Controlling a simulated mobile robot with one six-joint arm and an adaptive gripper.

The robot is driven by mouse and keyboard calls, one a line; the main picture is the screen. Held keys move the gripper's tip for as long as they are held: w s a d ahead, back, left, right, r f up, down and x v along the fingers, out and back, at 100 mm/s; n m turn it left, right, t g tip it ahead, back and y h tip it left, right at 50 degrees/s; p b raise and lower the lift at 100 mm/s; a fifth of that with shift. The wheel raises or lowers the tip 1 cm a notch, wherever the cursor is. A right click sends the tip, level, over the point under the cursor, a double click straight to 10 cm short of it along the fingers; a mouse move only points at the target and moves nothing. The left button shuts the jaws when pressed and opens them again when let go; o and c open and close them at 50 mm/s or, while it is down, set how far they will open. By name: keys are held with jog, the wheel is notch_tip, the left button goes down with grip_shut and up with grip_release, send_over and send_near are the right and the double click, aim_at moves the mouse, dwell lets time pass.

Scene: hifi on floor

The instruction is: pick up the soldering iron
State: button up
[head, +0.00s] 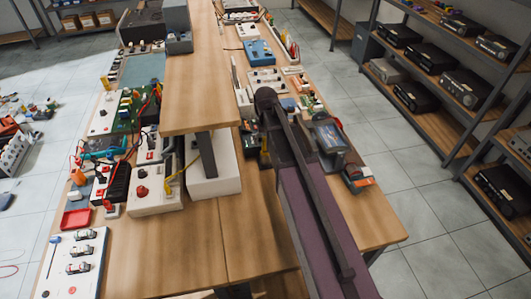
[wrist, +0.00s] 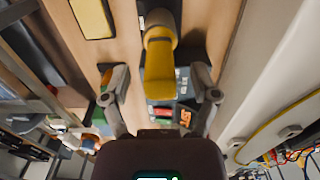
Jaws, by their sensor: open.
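In the wrist view a thick yellow handle-like piece with a rounded end (wrist: 159,62) stands between the two fingers of my gripper (wrist: 156,76). It looks like the soldering iron's handle, though its tip is out of sight. The fingers are spread, one on each side, with visible gaps to the yellow piece. In the head view a small yellow upright piece (head: 265,157) shows just left of my arm, beside a dark device; it may be the same thing. My gripper is hidden in the head view by my arm.
A raised wooden shelf (head: 200,85) runs along the bench middle. Instruments, cables and a red tray (head: 76,219) crowd the left side. A dark device (head: 329,136) lies right of my arm. Bare wood (head: 375,215) shows at front right.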

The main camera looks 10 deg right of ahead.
jog(key=shift+f+b, duration=0.3)
jog(key=shift+f, duration=0.25)
jog(key=shift+c, duration=0.2)
grip_shut()
